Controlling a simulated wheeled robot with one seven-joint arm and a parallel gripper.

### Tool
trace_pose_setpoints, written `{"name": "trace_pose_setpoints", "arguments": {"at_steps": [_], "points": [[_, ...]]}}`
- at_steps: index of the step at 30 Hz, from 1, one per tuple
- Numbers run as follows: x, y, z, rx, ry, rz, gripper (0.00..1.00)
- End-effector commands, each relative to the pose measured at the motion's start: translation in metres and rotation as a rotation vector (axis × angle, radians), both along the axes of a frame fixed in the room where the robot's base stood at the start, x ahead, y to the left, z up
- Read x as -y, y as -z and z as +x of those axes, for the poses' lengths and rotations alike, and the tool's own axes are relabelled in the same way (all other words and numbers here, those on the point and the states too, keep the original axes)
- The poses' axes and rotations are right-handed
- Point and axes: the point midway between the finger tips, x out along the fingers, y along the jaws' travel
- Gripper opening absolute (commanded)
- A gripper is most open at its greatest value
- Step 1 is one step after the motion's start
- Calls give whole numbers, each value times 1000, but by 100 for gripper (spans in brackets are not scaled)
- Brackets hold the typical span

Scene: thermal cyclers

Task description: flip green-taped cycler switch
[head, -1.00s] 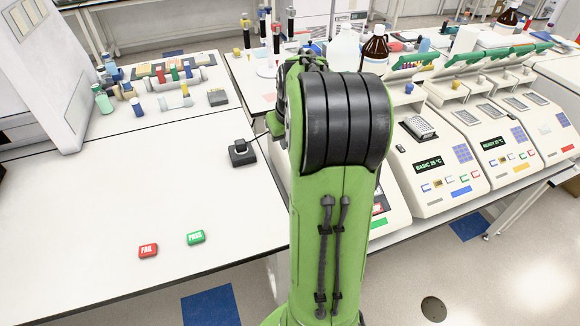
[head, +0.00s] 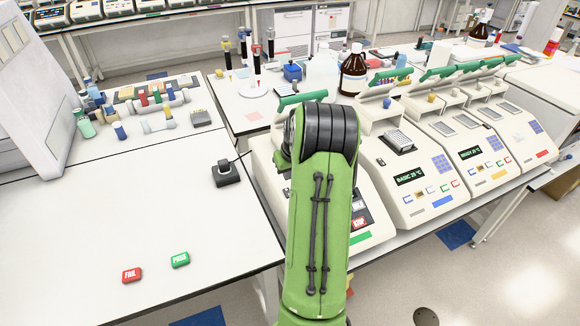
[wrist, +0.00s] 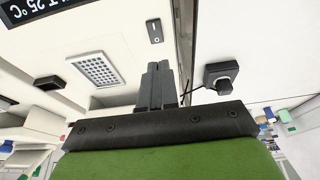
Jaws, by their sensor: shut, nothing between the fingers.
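The green-taped cycler (head: 372,222) is the leftmost in the row, mostly hidden behind my arm in the head view. Its green strip (head: 360,238) and red STOP key show to the right of the arm. In the wrist view, a black rocker switch (wrist: 154,31) sits on a white cycler housing, beside a sample block (wrist: 93,71) and part of a display reading 25 °C. My gripper (wrist: 158,68) is shut and empty. Its tips appear just below the switch in that picture, apart from it. The head view hides the gripper and switch behind my arm.
A black power box (head: 227,173) with a cable stands on the left bench, close to the cycler's left side. Red FAIL (head: 132,275) and green PASS (head: 180,260) blocks lie at the front left. More cyclers (head: 408,180) stand to the right. Bottles stand behind.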

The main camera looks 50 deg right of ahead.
Motion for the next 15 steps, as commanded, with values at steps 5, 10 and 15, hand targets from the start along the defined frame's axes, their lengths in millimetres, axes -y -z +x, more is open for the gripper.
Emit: {"name": "trace_pose_setpoints", "arguments": {"at_steps": [5,10,15], "points": [[5,37,10,-2,-1,4,0],[7,61,12,0,0,1,0],[7,68,13,0,0,0,0]]}}
